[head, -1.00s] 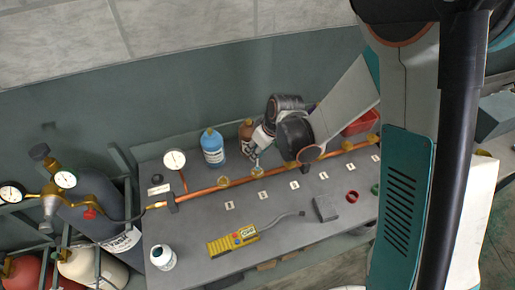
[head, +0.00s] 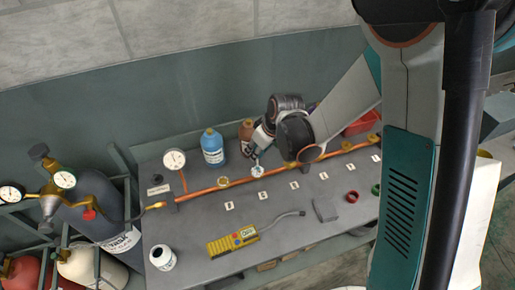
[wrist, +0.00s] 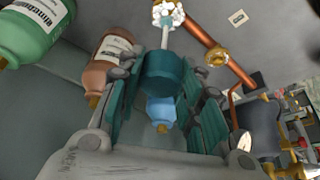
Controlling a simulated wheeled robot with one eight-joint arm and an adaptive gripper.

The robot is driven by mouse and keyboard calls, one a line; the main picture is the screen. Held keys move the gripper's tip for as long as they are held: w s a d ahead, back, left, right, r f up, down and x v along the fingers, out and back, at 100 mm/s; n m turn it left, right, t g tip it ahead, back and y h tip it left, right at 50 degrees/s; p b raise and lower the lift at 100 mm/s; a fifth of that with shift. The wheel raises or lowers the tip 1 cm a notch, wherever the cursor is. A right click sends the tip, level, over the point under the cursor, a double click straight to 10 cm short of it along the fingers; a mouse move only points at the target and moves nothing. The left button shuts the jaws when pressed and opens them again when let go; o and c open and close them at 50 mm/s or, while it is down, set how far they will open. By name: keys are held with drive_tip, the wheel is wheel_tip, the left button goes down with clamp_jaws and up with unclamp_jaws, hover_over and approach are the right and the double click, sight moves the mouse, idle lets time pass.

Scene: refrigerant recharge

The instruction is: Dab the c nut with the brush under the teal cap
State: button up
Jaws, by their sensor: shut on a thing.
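My gripper (head: 263,136) is over the copper pipe and shut on the teal cap (wrist: 165,74), which sits between the fingers in the wrist view. A pale brush stem (wrist: 165,39) extends from the cap. Its end meets a brass nut covered in white foam (wrist: 168,13). In the head view this foamy nut (head: 257,170) is the second from the left on the pipe. The letters on the label plates are too small to read, so I cannot tell which is c. An uncoated nut (wrist: 217,56) is beside it; another is partly hidden behind my wrist.
A blue bottle (head: 213,147) and a brown bottle (head: 246,134) stand behind the pipe (head: 205,191). A gauge (head: 174,160) rises at its left. A white jar (head: 162,258), yellow detector (head: 233,240) and grey block (head: 325,209) are on the front of the bench.

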drive_tip(key=shift+r+p, duration=2.05)
drive_tip(key=shift+r, duration=1.5)
drive_tip(key=shift+f, duration=0.1)
